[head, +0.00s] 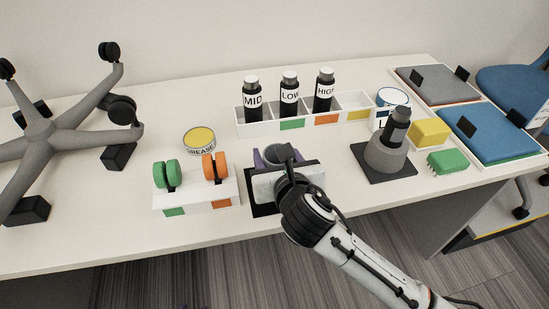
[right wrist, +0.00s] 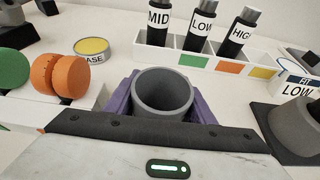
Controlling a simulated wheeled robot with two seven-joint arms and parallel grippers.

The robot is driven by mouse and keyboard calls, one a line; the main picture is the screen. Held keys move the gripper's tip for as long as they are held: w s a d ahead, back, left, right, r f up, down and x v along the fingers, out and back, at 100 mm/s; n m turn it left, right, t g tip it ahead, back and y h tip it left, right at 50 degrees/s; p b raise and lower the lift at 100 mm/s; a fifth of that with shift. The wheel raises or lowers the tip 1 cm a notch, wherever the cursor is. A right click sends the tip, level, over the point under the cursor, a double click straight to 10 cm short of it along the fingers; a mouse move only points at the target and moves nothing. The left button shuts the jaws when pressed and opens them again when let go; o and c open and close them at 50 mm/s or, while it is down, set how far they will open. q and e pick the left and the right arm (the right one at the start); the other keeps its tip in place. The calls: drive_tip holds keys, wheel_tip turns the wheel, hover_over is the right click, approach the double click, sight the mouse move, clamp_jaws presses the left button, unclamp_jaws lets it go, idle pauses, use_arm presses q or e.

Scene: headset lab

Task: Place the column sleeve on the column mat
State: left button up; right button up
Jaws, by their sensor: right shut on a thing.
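The column sleeve, a grey hollow cylinder (right wrist: 164,108), is upright between the purple fingers of my right gripper (right wrist: 163,105), which is shut on it. In the head view the sleeve's rim (head: 270,150) shows just beyond the white gripper body. The column mat looks to be the black mat (head: 262,209) under my right gripper at the table's front; most of it is hidden. I cannot tell whether the sleeve's base touches it. A small purple bit at the bottom edge of the head view may be my left gripper (head: 184,307).
A white caster rack (head: 195,200) with green and orange wheels stands close left. Behind are a grease tin (head: 200,140) and a tray (head: 300,122) with labelled bottles.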

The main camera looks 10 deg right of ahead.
drive_tip(key=shift+f, duration=0.4)
drive_tip(key=shift+r, duration=0.1)
drive_tip(key=o, duration=1)
drive_tip(key=shift+o, duration=0.2)
drive_tip(key=shift+s+r, duration=0.1)
drive_tip(key=shift+s, duration=0.15)
drive_tip(key=a+p+v, duration=0.1)
drive_tip(key=v, duration=1)
drive_tip(key=shift+s+d+p, duration=0.25)
drive_tip(key=shift+d+p, duration=0.1)
drive_tip(key=shift+d, duration=0.15)
